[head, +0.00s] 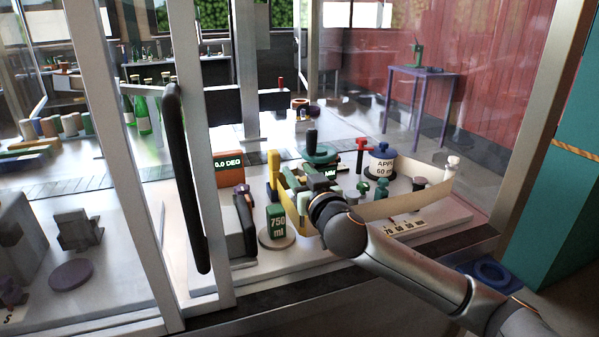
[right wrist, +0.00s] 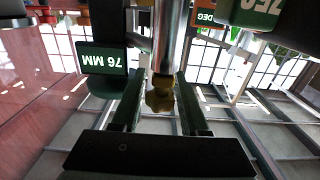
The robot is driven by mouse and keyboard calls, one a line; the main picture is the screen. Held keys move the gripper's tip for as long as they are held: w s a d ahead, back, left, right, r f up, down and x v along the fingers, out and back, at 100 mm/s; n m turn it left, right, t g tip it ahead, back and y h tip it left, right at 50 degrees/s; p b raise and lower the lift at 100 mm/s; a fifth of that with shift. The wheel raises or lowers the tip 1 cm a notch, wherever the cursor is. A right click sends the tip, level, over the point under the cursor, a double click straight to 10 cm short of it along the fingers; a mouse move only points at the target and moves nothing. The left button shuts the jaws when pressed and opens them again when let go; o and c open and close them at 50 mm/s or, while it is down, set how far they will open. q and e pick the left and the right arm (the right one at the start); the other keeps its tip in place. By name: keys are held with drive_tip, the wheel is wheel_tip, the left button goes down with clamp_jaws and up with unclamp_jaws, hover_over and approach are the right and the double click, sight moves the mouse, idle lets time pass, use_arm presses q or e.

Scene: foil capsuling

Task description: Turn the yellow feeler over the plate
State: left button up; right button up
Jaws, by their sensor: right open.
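A yellow upright piece (head: 273,172), which looks like the feeler, stands in the middle of the bench in the head view. A round plate (head: 268,241) lies just in front of it, with a green "750 ml" block (head: 278,221) on it. My right gripper (head: 308,188) is just right of the yellow piece, its fingertips partly hidden among the fixtures. In the right wrist view, my open right gripper (right wrist: 158,78) has its fingers on either side of a brass-coloured knob (right wrist: 160,96) at the end of a metal rod. I cannot tell whether they touch it. My left gripper is not in view.
A green "76 MM" block (right wrist: 103,58) is close beside one finger. A framed door with a black handle (head: 185,180) stands at left.

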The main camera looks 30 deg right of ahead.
clamp_jaws()
idle(0.3)
drive_tip(key=shift+n+y, duration=0.4)
drive_tip(key=shift+y, duration=0.2)
drive_tip(key=y, duration=0.1)
drive_tip(key=n+y+p, duration=0.1)
drive_tip(key=n+y, duration=0.1)
drive_tip(key=shift+a+r+t+p, duration=0.1)
drive_tip(key=shift+a+t+p, duration=0.15)
drive_tip(key=shift+t+p, duration=0.05)
drive_tip(key=shift+s+a+n+g+y+p, duration=0.2)
drive_tip(key=shift+a+n+g+y+p, duration=0.25)
drive_tip(key=shift+n+g+y+p, duration=1.2)
drive_tip(key=shift+s+a+n+g+y+p, duration=0.15)
drive_tip(key=shift+a+n+g+y+p, duration=0.45)
drive_tip(key=shift+n+y, duration=1.95)
drive_tip(key=shift+s+a+n+g+y+p, duration=0.25)
drive_tip(key=shift+n+g+y+p, duration=0.95)
drive_tip(key=shift+y, duration=1.9)
drive_tip(key=shift+g, duration=0.35)
